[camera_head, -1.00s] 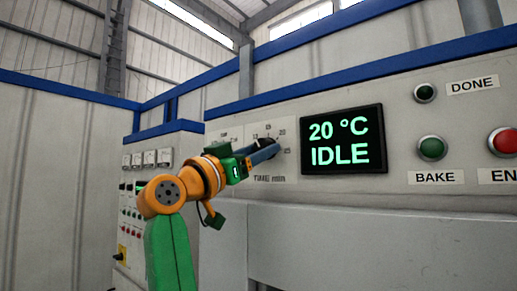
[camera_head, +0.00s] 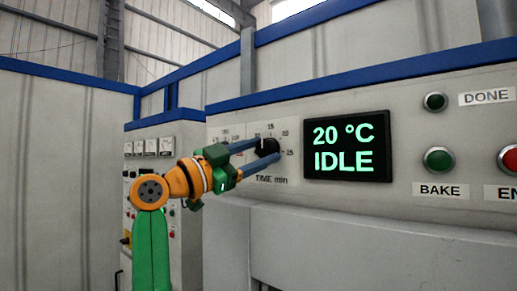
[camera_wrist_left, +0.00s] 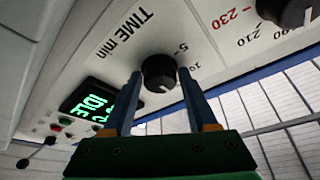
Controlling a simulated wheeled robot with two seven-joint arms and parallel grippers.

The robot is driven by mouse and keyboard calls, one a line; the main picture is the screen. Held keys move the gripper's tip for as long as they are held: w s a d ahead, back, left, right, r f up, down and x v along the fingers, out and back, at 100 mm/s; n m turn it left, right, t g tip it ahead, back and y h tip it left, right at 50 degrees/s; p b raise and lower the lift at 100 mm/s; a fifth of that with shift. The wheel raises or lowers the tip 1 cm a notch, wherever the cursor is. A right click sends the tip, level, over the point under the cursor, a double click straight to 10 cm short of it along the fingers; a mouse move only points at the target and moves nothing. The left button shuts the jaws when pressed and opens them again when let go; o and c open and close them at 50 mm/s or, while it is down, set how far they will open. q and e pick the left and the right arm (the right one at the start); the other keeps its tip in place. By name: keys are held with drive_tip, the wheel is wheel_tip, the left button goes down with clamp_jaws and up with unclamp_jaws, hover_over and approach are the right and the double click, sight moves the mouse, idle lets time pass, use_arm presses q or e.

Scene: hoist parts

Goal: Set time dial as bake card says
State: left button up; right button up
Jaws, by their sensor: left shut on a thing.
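The time dial (camera_head: 268,147) is a black round knob on the light oven panel, above the words "TIME min". In the left wrist view the dial (camera_wrist_left: 158,72) shows a small white mark on its edge, with 5 and 10 printed nearby. My left gripper (camera_head: 267,150) has its two blue fingers on opposite sides of the knob and is shut on it. In the wrist view the fingertips (camera_wrist_left: 160,76) flank the knob. The display (camera_head: 346,146) reads 20 °C and IDLE. I see no bake card. My right gripper is not in view.
A second black knob (camera_wrist_left: 288,12) with a scale including 230 and 210 sits beside the time dial. A green BAKE button (camera_head: 438,160), a DONE lamp (camera_head: 435,102) and a red button (camera_head: 510,158) are at the right. A cabinet with gauges (camera_head: 150,147) stands at the left.

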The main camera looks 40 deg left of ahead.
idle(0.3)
use_arm(q)
drive_tip(key=o, duration=1.3)
drive_tip(key=shift+c, duration=0.2)
drive_tip(key=b+v, duration=0.4)
drive_tip(key=v, duration=0.3)
drive_tip(key=shift+s, duration=0.15)
